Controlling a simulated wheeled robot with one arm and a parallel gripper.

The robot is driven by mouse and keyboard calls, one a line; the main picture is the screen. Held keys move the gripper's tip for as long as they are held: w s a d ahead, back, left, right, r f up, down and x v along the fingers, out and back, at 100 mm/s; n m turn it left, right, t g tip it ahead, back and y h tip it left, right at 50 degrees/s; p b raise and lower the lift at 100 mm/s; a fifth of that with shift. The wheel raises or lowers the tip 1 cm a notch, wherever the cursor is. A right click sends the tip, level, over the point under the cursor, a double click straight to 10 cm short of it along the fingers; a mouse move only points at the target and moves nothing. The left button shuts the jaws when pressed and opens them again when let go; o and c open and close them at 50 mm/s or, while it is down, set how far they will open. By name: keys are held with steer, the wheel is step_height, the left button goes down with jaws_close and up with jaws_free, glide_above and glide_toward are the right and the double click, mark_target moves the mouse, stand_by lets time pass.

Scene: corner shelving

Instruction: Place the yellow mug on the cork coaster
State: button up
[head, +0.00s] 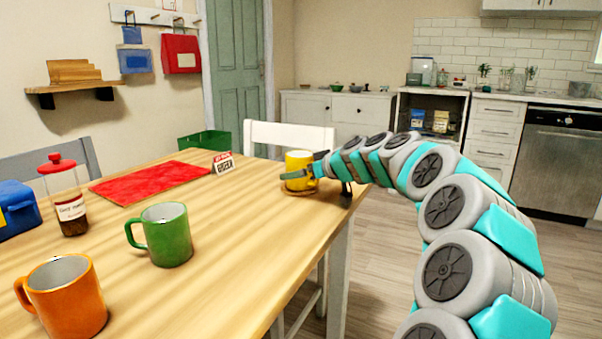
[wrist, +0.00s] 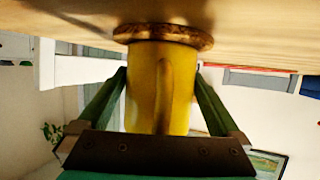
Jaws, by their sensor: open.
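The yellow mug (head: 298,160) stands upright on the round cork coaster (head: 288,190) near the far right corner of the wooden table. In the wrist view, which is upside down, the mug (wrist: 143,80) has its base against the coaster (wrist: 160,33) and its handle faces my palm. My gripper (head: 302,172) is open around the mug, one finger on each side. In the wrist view the gripper (wrist: 161,72) shows small gaps between its fingers and the mug's sides. The mug's far side is hidden.
A green mug (head: 168,236), an orange mug (head: 68,298) and a red-lidded jar (head: 65,195) stand on the table's left part. A red mat (head: 150,182) and a small sign (head: 223,163) lie beyond. A white chair (head: 290,137) stands behind. Bare tabletop separates the green and yellow mugs.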

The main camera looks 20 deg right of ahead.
steer(key=b+v, duration=0.1)
steer(key=v, duration=1.1)
steer(key=shift+d, duration=0.1)
